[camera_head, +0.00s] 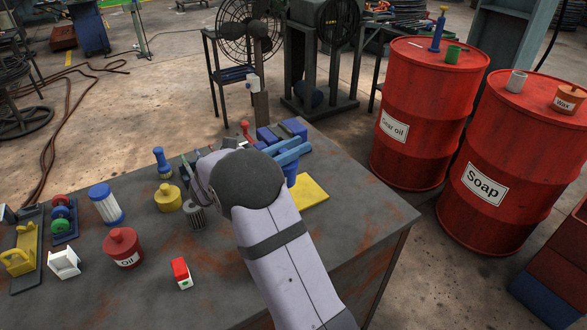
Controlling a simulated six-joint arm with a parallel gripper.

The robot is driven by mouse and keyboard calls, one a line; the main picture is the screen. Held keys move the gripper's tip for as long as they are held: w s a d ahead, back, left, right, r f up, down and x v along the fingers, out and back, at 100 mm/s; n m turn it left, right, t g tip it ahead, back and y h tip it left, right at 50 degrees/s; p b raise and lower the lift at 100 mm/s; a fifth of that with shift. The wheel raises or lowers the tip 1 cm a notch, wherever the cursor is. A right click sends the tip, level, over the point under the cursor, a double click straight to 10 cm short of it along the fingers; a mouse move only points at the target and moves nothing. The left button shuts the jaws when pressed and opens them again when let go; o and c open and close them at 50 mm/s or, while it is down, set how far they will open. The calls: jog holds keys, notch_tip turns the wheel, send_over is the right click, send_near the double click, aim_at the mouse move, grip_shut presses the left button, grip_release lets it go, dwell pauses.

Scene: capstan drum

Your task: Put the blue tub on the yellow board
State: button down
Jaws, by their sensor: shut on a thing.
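The yellow board (311,191) lies flat on the workbench, right of my wrist; its left part is hidden behind my arm. My gripper (291,157) shows as blue fingers beyond my rounded wrist, at the board's back left edge. It is shut on a small blue thing, which appears to be the blue tub (291,175). Only a little of the tub shows below the fingers, next to the board. I cannot tell whether it touches the board or hangs above it.
A blue and grey block (268,135) stands close behind my gripper. A yellow pot (168,198), a red oil can (123,247) and a red-and-white box (181,273) stand left of my arm. The bench (375,213) is clear right of the board. Red drums (425,120) stand beyond.

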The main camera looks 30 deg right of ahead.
jog(key=shift+f, duration=2.7)
jog(key=shift+f, duration=0.1)
jog(key=c, duration=1.6)
grip_release()
jog(key=shift+f, duration=0.1)
jog(key=shift+a+r, duration=0.1)
jog(key=shift+r, duration=0.1)
jog(key=b, duration=0.2)
send_near(295, 164)
jog(key=w+f, duration=0.3)
jog(key=shift+f, duration=0.1)
